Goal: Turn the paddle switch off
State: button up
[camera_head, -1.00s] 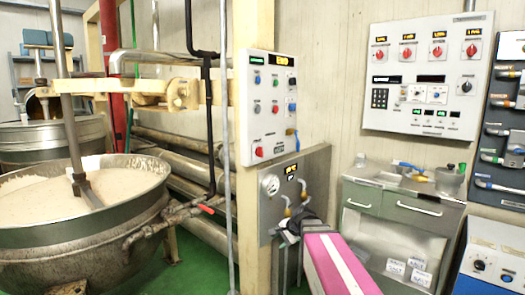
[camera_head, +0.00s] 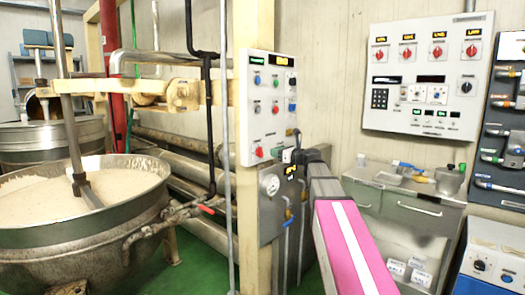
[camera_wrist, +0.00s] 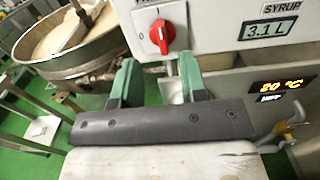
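A red rotary knob (camera_wrist: 161,36) sits on a white plate on the control panel, with a 0 mark to its left. Its label is cut off at the top of the wrist view. A red knob (camera_head: 259,152) also shows low on the white control panel (camera_head: 248,115) in the head view. My gripper (camera_wrist: 158,64) has its two green fingers apart with nothing between them. The knob lies ahead of the gap, just beyond the fingertips, and does not appear touched. In the head view my gripper (camera_head: 288,155) is by the panel's lower right corner.
A large kettle (camera_head: 85,220) of pale mix stands left, with a red-handled pipe (camera_head: 205,209) near the post. A grey cabinet (camera_head: 410,215) and another wall panel (camera_head: 427,78) are right.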

aim_at(261, 152)
jog(key=x, duration=0.9)
jog(key=shift+f, duration=0.1)
grip_shut()
